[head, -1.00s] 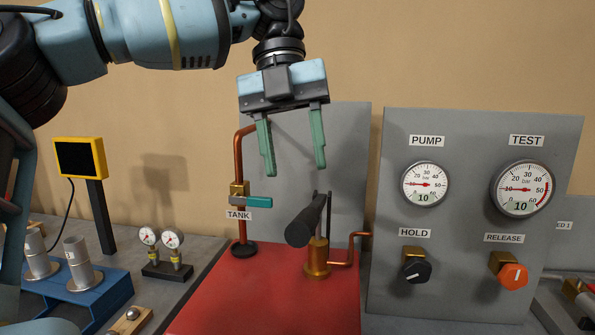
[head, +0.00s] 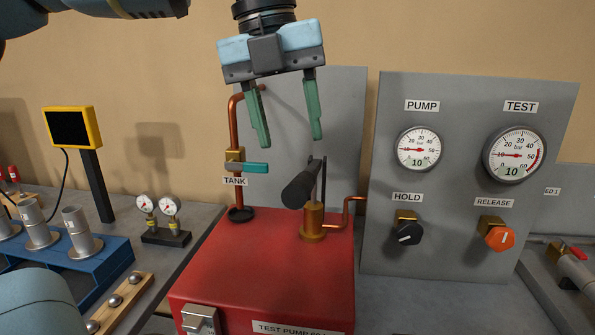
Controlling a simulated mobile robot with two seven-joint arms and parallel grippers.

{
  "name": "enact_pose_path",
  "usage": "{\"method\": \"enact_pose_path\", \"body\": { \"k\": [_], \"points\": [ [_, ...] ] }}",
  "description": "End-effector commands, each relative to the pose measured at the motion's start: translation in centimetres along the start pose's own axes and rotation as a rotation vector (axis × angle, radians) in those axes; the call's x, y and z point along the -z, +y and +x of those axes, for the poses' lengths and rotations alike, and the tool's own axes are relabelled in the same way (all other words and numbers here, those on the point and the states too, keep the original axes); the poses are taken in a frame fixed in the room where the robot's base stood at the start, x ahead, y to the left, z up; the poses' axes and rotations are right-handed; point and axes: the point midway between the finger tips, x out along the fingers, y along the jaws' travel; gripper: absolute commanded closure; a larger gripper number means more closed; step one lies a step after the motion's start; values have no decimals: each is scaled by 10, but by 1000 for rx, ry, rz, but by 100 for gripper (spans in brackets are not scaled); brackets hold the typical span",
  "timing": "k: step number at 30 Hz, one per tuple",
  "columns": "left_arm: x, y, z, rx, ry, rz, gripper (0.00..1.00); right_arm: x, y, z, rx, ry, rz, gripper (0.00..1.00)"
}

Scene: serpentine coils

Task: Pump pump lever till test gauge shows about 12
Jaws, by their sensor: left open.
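The pump lever (head: 302,186) is a black grip on the brass pump (head: 313,222) and points toward me. My left gripper (head: 290,142) is open and empty, with green fingers pointing down, above the lever and apart from it in the picture. The TEST gauge (head: 515,155) on the grey panel has its needle near 10, and 10 is printed large below. The PUMP gauge (head: 419,149) also reads about 10. The black HOLD knob (head: 405,233) and orange RELEASE knob (head: 499,237) sit below the gauges. My right gripper is not in view.
The red pump box (head: 265,270) carries a copper pipe and the TANK valve with a teal handle (head: 250,168). To the left stand two small gauges (head: 158,208), a blue rack (head: 80,265) and a yellow-framed display (head: 73,127). A pipe with a red valve (head: 573,262) lies at right.

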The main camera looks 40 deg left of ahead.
Motion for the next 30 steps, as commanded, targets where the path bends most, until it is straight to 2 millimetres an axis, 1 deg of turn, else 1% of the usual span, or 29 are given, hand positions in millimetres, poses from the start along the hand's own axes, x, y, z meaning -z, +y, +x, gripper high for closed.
{"method": "enact_pose_path", "body": {
  "k": [9,15,19,26,27,30],
  "points": [
    [1,0,45,0,4,1,51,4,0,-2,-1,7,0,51],
    [0,0,66,0,2,0,51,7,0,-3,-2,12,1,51],
    [1,0,71,0,2,1,51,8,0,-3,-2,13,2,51],
    [0,0,72,0,2,0,51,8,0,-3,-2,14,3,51],
    [0,0,72,0,2,0,54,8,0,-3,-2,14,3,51],
    [0,0,72,0,2,0,67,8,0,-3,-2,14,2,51]
  ]
}}
